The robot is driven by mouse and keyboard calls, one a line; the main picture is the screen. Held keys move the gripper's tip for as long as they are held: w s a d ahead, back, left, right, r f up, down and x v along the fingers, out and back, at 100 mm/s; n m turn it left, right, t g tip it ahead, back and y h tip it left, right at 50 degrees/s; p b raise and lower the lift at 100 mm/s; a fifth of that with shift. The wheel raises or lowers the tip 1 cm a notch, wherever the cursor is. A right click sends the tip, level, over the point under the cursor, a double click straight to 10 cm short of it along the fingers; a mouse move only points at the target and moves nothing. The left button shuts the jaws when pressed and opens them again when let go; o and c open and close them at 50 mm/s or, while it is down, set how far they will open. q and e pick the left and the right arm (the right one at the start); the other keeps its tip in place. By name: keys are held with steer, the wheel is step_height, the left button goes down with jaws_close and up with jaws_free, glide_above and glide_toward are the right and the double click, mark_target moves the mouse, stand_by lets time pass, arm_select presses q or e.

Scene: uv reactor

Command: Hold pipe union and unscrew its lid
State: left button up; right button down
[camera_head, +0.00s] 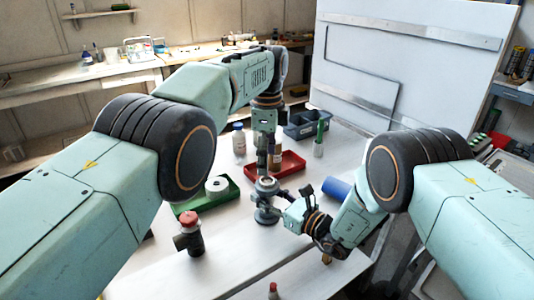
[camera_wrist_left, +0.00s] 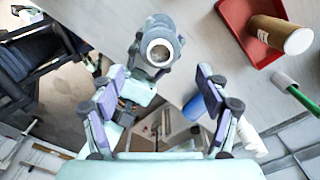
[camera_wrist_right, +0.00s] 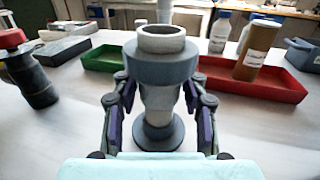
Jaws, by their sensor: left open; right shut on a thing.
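The pipe union (camera_head: 267,208) stands upright on the white table, grey with a round foot. In the right wrist view its wide blue-grey collar (camera_wrist_right: 160,66) sits near the top, with a pale open ring above it. My right gripper (camera_wrist_right: 157,92) is shut on the union's body below the collar. In the head view my right gripper (camera_head: 281,212) reaches it from the right. My left gripper (camera_head: 264,166) points down above the union. In the left wrist view its fingers (camera_wrist_left: 160,78) are open and apart, with the union's open top (camera_wrist_left: 159,50) beyond them. No separate lid can be told apart.
A green tray (camera_head: 228,194) holding a white ring stands left of the union. A red tray (camera_head: 290,168) with a brown bottle lies behind. A dark red-capped fitting (camera_head: 189,240) stands front left. A blue cylinder (camera_head: 337,187) lies right. A white panel (camera_head: 420,75) stands behind.

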mark_target(267, 180)
arm_select(q)
steer(key=shift+f, duration=3.6)
steer(key=shift+c, duration=0.4)
steer(key=c, duration=1.1)
steer(key=n, duration=2.6)
steer(key=shift+r+n, duration=0.1)
steer(key=shift+n, duration=0.2)
steer(key=shift+s, duration=0.1)
steer(key=shift+r, duration=0.15)
